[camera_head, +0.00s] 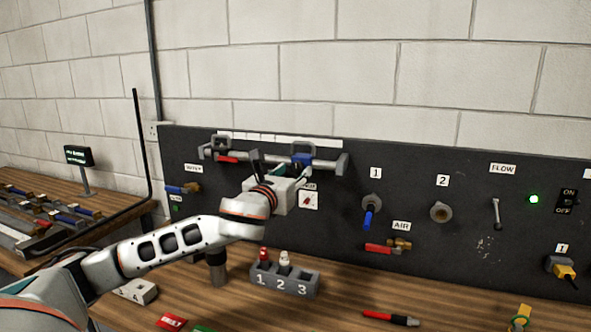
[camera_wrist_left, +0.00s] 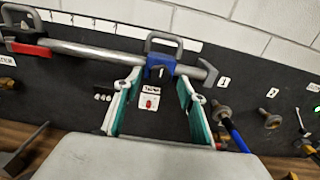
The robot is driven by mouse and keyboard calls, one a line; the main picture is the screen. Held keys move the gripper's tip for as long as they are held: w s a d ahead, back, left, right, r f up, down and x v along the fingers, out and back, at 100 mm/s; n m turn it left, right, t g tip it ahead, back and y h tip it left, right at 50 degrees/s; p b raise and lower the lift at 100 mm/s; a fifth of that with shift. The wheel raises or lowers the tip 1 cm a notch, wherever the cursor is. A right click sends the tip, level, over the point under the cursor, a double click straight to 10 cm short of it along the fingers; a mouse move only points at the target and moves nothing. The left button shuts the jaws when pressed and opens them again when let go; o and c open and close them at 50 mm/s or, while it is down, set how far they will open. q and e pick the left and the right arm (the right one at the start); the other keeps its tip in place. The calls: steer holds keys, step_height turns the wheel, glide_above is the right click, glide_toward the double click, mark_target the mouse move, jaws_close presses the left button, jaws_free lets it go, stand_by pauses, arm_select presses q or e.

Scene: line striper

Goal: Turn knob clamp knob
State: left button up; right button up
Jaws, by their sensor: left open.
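A bar clamp with a grey bar (camera_head: 268,159) is mounted across the black panel. It carries a red part (camera_head: 228,159) at left and a blue part (camera_head: 301,160) at right, each with a grey loop above. In the left wrist view the blue part (camera_wrist_left: 160,68) sits on the bar just beyond my fingertips. My left gripper (camera_head: 282,168) is open and empty in front of the panel, below the bar. Its two teal-lined fingers (camera_wrist_left: 158,82) stand either side of the blue part in the picture; contact cannot be told. I cannot tell which part is the knob.
A blue-handled valve (camera_head: 370,212), a round fitting (camera_head: 440,212) and a red-handled air valve (camera_head: 385,248) are on the panel at right. A numbered grey block (camera_head: 285,283) and a red marker (camera_head: 390,318) lie on the bench. A label card (camera_wrist_left: 150,98) is between my fingers in the picture.

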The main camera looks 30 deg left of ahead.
arm_select(q)
steer(key=shift+x, duration=0.9)
steer(key=c, duration=1.1)
arm_select(e)
steer(key=shift+w+r, duration=0.2)
steer(key=shift+w, duration=0.15)
steer(key=shift+a, duration=0.1)
